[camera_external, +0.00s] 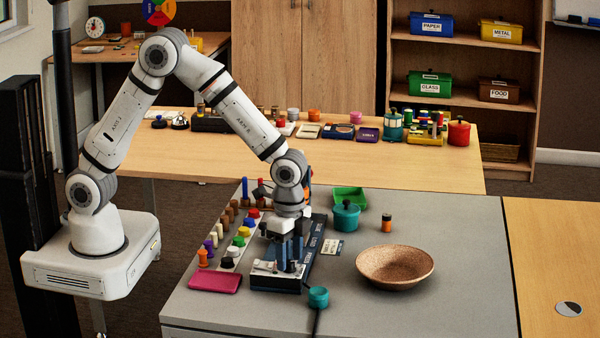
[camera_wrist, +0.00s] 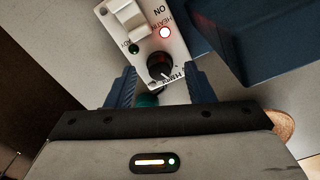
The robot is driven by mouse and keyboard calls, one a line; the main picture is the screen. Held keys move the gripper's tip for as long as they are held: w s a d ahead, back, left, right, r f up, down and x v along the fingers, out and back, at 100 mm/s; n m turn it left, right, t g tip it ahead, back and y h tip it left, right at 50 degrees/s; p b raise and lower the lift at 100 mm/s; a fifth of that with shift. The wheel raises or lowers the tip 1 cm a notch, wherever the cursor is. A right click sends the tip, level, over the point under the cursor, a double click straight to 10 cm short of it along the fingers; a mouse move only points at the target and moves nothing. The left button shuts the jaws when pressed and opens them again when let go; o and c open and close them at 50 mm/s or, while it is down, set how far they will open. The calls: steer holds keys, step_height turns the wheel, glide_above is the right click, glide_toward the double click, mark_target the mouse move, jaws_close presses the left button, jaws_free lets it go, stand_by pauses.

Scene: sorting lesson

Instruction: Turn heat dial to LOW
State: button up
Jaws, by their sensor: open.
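The heat dial (camera_wrist: 160,65) is a dark round knob with a reddish part and a pale mark, on a white control panel (camera_wrist: 150,36) in the wrist view. My gripper (camera_wrist: 160,76) is open, with one blue finger on each side of the dial. I cannot tell whether the fingers touch it. The panel also bears a white rocker switch (camera_wrist: 128,18), a lit red ring light and a green light. Its print is partly legible, and I cannot read the dial's setting. In the external view my gripper (camera_external: 288,252) points down over the panel unit (camera_external: 272,283).
A teal knobbed object (camera_external: 318,297) stands right of the panel unit, and a pink slab (camera_external: 215,282) lies left of it. Several coloured pegs and knobs stand behind-left. A teal pot (camera_external: 346,215) and a brown bowl (camera_external: 395,267) are to the right. The grey table's front right is clear.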

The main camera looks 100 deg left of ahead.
mark_target(289, 261)
step_height(289, 261, up, 7)
steer(key=shift+r, duration=0.1)
stand_by(0.4)
steer(key=m+p, duration=0.4)
steer(key=p, duration=0.1)
steer(key=shift+r, duration=0.1)
steer(key=shift+m, duration=0.3)
step_height(289, 261, down, 8)
steer(key=shift+f, duration=0.1)
